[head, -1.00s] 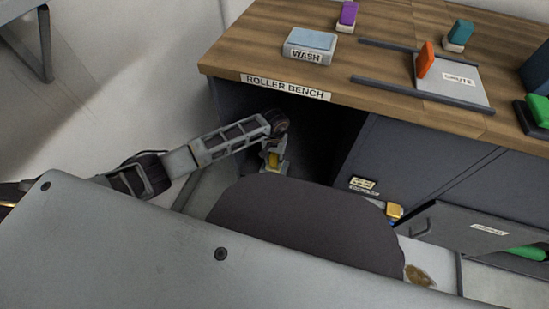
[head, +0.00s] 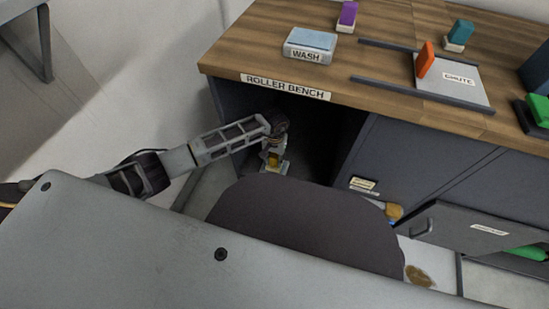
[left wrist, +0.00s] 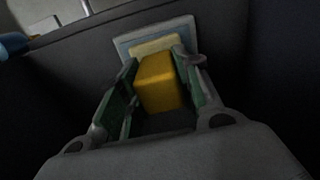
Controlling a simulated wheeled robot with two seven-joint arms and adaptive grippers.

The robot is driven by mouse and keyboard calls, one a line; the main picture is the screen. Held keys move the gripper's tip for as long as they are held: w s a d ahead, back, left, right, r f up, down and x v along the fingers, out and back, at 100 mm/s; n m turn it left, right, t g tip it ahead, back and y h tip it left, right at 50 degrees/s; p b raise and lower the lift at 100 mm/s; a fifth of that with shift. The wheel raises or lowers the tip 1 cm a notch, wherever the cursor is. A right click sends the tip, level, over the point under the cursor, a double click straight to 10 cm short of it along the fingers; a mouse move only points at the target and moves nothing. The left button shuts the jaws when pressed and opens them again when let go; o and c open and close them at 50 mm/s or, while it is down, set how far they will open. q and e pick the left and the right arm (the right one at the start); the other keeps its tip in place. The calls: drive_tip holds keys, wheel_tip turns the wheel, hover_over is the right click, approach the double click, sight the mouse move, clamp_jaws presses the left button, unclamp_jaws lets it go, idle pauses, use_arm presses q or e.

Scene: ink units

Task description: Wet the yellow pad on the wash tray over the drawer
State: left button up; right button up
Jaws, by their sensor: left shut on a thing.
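My left gripper (head: 273,160) reaches into the dark open recess under the bench top. In the left wrist view, its green-lined fingers (left wrist: 155,90) are shut on the yellow pad (left wrist: 160,82), which has a yellow block body and a paler base at its far end. Beyond that base is a blue-grey panel with a pale rim (left wrist: 124,46); I cannot tell whether they touch. A tray labelled WASH (head: 306,55), with a pale blue top, sits on the bench's left end. An open drawer (head: 485,230) is at the lower right. My right gripper is not in view.
The wooden bench top (head: 250,45) holds a purple block (head: 348,13), a teal block (head: 460,32) and an orange block (head: 425,58) by a grey plate between dark rails. A green block (head: 540,108) is at right. A gold-coloured object (head: 394,211) is near the drawer.

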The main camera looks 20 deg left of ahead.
use_arm(q)
drive_tip(key=shift+r+p, duration=2.3)
drive_tip(key=shift+r, duration=1.15)
